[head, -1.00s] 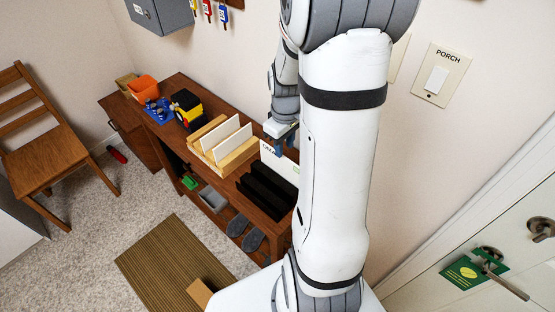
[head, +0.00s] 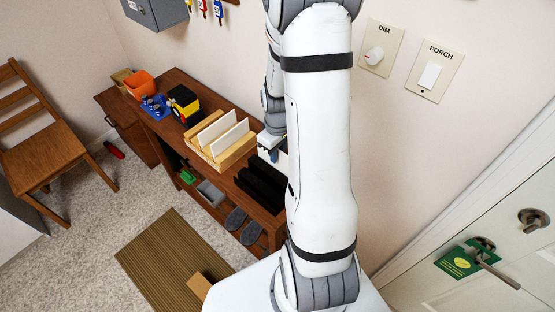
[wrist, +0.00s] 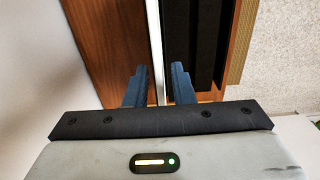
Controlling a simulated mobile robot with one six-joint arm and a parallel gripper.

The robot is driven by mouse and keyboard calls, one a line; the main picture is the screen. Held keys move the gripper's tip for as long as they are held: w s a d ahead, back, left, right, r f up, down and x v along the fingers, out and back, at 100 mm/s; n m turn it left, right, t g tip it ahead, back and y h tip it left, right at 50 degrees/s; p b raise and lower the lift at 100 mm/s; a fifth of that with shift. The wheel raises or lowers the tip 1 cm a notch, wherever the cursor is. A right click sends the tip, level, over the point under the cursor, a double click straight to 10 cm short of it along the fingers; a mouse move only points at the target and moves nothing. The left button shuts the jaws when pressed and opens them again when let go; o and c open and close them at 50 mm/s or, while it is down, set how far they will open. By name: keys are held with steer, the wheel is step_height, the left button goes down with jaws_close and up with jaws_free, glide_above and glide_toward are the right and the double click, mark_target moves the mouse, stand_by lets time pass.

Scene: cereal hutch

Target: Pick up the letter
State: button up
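White upright letters (head: 228,137) stand in a light wooden sorter (head: 238,155) on the brown table. To its right, a white card or letter (head: 283,160) stands upright by a black slotted holder (head: 259,188); my arm hides most of it. My gripper (head: 271,150) is over this white piece. In the wrist view, my gripper (wrist: 159,72) is open, with the thin white edge (wrist: 154,45) between its fingers. I cannot tell whether either finger touches it. The black holder (wrist: 203,40) lies just right of the fingers.
The table (head: 222,110) also bears a yellow-and-black item (head: 184,103), a blue tray (head: 153,108) and an orange bin (head: 140,85). A chair (head: 45,150) stands left and a striped mat (head: 170,255) lies in front. The wall is close behind; a door (head: 500,240) is at right.

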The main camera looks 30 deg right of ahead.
jaws_close()
steer(key=shift+r, duration=0.1)
step_height(320, 180, up, 9)
steer(key=shift+r+b, duration=0.15)
steer(key=shift+b, duration=0.5)
steer(key=shift+r, duration=0.3)
steer(key=shift+s, duration=0.1)
